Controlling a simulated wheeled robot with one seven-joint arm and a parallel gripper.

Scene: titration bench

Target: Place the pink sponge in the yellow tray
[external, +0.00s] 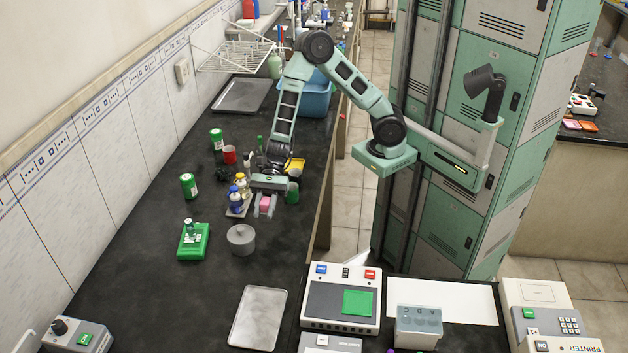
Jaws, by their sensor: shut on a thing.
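The pink sponge (266,202) is between the fingers of my gripper (264,208), which is shut on it. The gripper points down over the dark bench; how high the sponge is above the bench top I cannot tell. The yellow tray (295,166) is a little behind and to the right of the gripper, near the bench's right edge. My arm's wrist and gripper body hide part of it, and its inside is too small to make out.
Left of the gripper, small yellow- and blue-marked bottles (237,198) stand on a grey tray. A green cup (292,192) is close on the right.

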